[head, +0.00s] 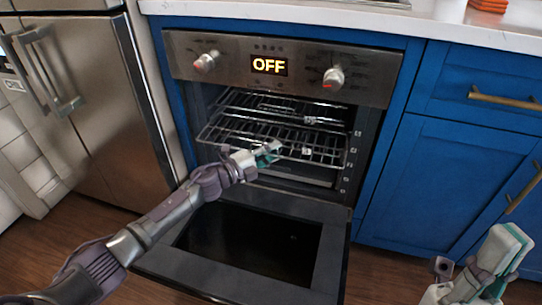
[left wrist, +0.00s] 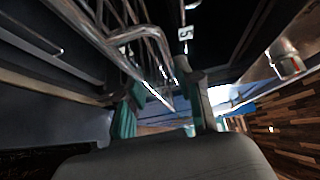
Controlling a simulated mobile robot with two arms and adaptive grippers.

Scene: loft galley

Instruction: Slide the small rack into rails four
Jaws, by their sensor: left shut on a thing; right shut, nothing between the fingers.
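The small rack is probably the lower wire rack (head: 325,150) in the open oven. It sticks out forward past the oven's front, and its far part is inside. My left gripper (head: 268,150) is shut on this rack at its front edge. In the left wrist view the rack's bars (left wrist: 125,38) run close to the teal-padded fingers of my left gripper (left wrist: 165,108). Which rails the rack sits on I cannot tell. My right gripper (head: 492,268) is shut and empty at the lower right, away from the oven.
Another wire rack (head: 260,100) is higher in the oven. Small markers (head: 357,133) run down the right side of the opening; a tag reading 5 (left wrist: 185,33) shows in the left wrist view. The oven door (head: 325,260) is folded down. Blue cabinets (head: 440,180) stand right, a steel fridge (head: 95,110) left.

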